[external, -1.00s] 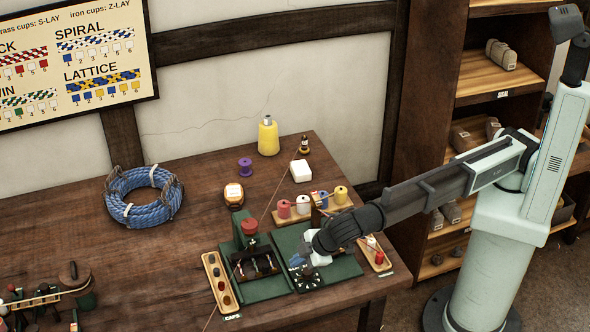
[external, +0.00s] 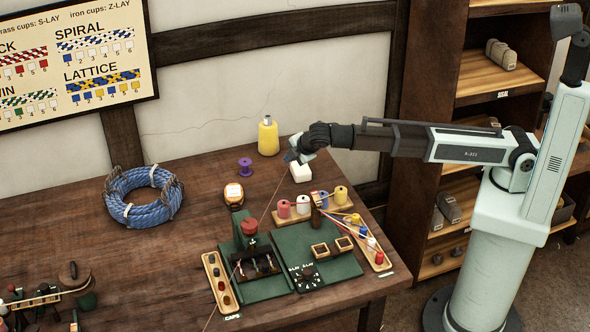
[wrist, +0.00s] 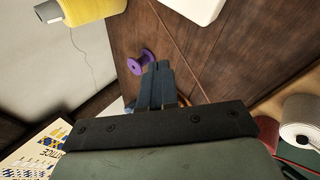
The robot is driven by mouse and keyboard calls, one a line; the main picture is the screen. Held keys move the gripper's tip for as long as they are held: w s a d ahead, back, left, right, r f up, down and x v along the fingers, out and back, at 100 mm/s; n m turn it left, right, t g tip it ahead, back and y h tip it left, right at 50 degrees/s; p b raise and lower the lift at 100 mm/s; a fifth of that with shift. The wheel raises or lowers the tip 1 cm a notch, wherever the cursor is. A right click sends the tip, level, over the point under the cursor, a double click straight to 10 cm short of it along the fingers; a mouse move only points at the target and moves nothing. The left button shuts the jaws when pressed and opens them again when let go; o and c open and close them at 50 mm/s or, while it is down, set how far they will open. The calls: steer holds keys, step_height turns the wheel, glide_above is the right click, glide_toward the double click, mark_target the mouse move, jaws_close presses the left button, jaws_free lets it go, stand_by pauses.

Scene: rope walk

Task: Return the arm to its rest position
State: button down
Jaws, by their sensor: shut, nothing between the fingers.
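My gripper (external: 292,156) is raised above the back right part of the table, left of the white block (external: 301,171) in the external view. In the wrist view my gripper's fingers (wrist: 163,68) are together with nothing between them. The wooden table (external: 170,250) lies below. My arm reaches left from its column at the right, nearly level.
Near the gripper stand a yellow cone of yarn (external: 268,136) and a purple spool (external: 245,167). Several thread spools sit on a wooden rack (external: 341,211). A green board with a dial (external: 307,278), a blue rope coil (external: 145,196) and shelves (external: 490,75) surround the arm.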

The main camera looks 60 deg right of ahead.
steer(key=d+f+n+h, duration=0.1)
steer(key=d+n+h, duration=0.1)
steer(key=d, duration=2.2)
steer(key=s+d+f+g, duration=0.25)
steer(key=d+f, duration=0.25)
steer(key=d, duration=0.3)
steer(key=s+f+m+g+y, duration=0.1)
steer(key=s+f+m+g, duration=0.1)
steer(key=s+f, duration=0.55)
steer(key=s+f+m+g, duration=0.15)
steer(key=s+f, duration=0.35)
steer(key=f, duration=0.6)
steer(key=s+f+m+g+y, duration=0.1)
steer(key=s+f+m+g, duration=0.15)
steer(key=s+f, duration=0.6)
steer(key=s+a+f+m+g+y, duration=0.1)
steer(key=s+f, duration=0.4)
steer(key=s, duration=0.5)
steer(key=s+a+f+m+g+y, duration=0.1)
steer(key=s+f+m+g, duration=0.2)
steer(key=s, duration=0.6)
steer(key=s+a+f+m+g, duration=0.1)
steer(key=s+f+m+g, duration=0.1)
steer(key=s+f+m, duration=0.3)
steer(key=s+f, duration=0.3)
steer(key=s, duration=0.2)
steer(key=shift+s+a+f+m+y, duration=0.15)
steer(key=shift+s+f+m+y, duration=0.15)
steer(key=shift+y, duration=0.1)
